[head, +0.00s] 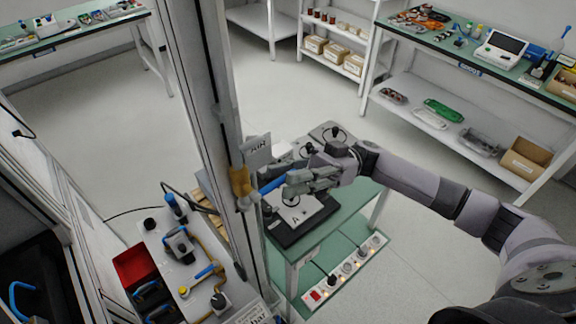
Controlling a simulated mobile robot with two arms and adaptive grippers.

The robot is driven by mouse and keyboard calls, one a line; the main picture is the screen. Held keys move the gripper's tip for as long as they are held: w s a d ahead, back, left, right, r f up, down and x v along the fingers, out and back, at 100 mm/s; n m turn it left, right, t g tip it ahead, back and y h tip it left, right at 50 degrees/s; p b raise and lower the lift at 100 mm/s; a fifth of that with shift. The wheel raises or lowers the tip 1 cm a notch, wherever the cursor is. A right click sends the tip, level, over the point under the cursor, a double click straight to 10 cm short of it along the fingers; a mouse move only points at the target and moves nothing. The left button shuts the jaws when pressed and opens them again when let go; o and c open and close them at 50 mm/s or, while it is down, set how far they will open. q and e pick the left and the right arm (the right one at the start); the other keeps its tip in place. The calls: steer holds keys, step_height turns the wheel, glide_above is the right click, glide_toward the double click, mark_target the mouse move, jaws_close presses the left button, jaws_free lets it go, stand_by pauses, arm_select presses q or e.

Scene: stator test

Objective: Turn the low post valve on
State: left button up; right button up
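A tall grey post (205,95) stands left of centre. Low on it is a valve with a yellow body (240,182) and a blue lever (270,185) that points right and slightly up. My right arm comes in from the right, and its gripper (288,186) is at the lever's outer end. The gripper hides that end, and I cannot tell whether the fingers touch the lever or are closed on it. My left gripper is not in view.
A small green table with a dark tray (305,228) stands below my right gripper. A white power strip (343,272) lies under it. A left bench holds a red bin (135,264) and another blue lever (205,272). Open floor (300,100) lies behind.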

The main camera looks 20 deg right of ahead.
steer(key=shift+a, duration=0.15)
steer(key=shift+c, duration=0.2)
jaws_close()
stand_by(0.7)
